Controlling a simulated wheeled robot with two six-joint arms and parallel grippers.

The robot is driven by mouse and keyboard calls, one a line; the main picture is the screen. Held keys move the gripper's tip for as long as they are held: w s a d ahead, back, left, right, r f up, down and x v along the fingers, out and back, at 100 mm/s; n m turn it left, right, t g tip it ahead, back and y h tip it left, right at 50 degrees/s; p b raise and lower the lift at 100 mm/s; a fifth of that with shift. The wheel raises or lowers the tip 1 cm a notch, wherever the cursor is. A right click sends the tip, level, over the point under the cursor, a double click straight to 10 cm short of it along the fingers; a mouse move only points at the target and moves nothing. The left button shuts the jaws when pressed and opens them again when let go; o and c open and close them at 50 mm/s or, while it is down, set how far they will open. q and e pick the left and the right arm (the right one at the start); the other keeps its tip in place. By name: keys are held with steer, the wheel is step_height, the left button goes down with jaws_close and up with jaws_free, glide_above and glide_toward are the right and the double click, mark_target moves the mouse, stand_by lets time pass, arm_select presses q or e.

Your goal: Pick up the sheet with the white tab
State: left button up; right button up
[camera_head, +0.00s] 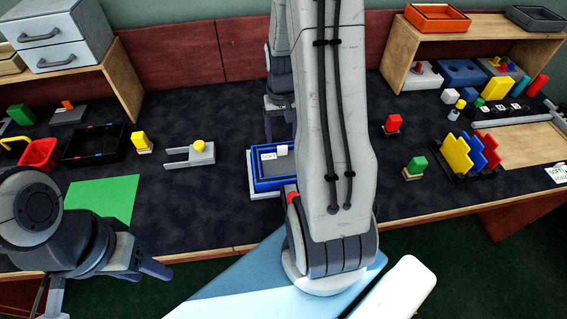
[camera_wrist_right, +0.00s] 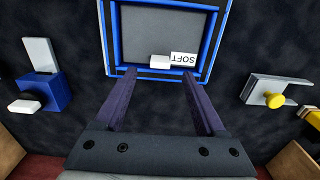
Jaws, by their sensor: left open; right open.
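A grey sheet with a small white tab (camera_wrist_right: 160,62) lies inside a blue-rimmed tray (camera_wrist_right: 117,40) in the right wrist view. In the head view the tray (camera_head: 256,186) is at the centre, partly hidden by my right arm; the white tab (camera_head: 281,150) and label (camera_head: 268,156) show. My right gripper (camera_wrist_right: 158,74) is open and empty, its fingers either side of the tab in the picture; contact cannot be told. My left gripper (camera_head: 105,284) is open and empty at the front left.
A grey fork-shaped piece with a yellow knob (camera_head: 199,146) stands left of the tray. A green sheet (camera_head: 104,198) lies near my left gripper.

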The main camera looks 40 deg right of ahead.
mark_target(282, 147)
step_height(282, 147, down, 5)
steer(key=shift+s+a+f, duration=0.1)
steer(key=shift+s, duration=0.05)
steer(key=shift+c, duration=0.3)
jaws_close()
